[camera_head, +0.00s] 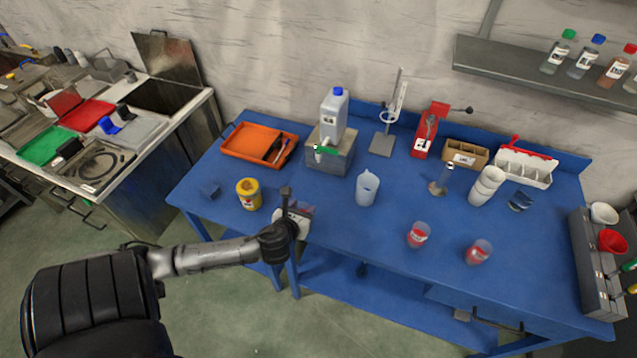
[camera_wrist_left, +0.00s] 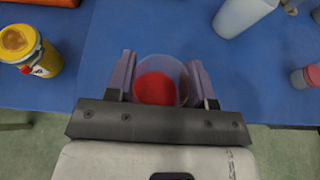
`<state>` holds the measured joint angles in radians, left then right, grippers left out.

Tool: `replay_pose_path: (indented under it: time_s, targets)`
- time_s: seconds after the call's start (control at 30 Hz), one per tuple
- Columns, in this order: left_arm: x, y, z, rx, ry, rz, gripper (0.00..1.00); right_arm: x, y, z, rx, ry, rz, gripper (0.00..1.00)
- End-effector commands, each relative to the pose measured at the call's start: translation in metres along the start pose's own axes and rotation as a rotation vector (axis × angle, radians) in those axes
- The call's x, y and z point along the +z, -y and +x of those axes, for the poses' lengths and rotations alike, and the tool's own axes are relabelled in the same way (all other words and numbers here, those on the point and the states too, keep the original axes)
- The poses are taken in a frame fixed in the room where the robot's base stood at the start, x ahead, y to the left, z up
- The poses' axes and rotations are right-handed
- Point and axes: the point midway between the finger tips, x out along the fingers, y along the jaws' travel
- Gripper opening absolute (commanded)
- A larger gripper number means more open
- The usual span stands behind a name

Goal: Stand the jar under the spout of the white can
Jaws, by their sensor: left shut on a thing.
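The white can (camera_head: 333,112) with a blue cap stands on a grey block (camera_head: 333,155) at the back left of the blue table. Its green-handled spout (camera_head: 325,150) points toward the front. My left gripper (camera_head: 296,214) is at the table's front edge, to the front left of the can. In the left wrist view, my left gripper (camera_wrist_left: 160,84) is shut on a clear jar (camera_wrist_left: 170,66) with red inside, one finger on each side. In the head view the jar is mostly hidden by the gripper. I cannot tell whether it touches the table. My right gripper is not in view.
A yellow jar (camera_head: 249,194) stands left of my gripper, and a translucent pitcher (camera_head: 367,189) to its right. An orange tray (camera_head: 245,140) lies left of the can. Two clear jars with red, one (camera_head: 418,235) and another (camera_head: 478,252), stand farther right. Blue tabletop before the block is bare.

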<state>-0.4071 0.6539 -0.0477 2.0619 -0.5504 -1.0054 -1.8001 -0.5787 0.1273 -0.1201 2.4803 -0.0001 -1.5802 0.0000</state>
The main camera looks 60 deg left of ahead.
Motion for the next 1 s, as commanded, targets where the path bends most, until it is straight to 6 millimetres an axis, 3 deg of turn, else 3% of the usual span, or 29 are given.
replay_pose_path:
  time_s: [0.17,0.5,0.7,1.0]
  targets:
    - [-0.002,-0.016,0.009,0.014,0.002,-0.006,0.23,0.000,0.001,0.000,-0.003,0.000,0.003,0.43]
    - [0.027,-0.019,0.082,0.016,0.003,-0.009,0.23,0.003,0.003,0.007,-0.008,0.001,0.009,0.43]
    - [0.041,-0.019,0.115,0.015,0.001,-0.009,0.22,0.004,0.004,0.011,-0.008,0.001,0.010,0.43]
    - [0.048,-0.019,0.133,0.014,0.000,-0.007,0.22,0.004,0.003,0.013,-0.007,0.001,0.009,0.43]
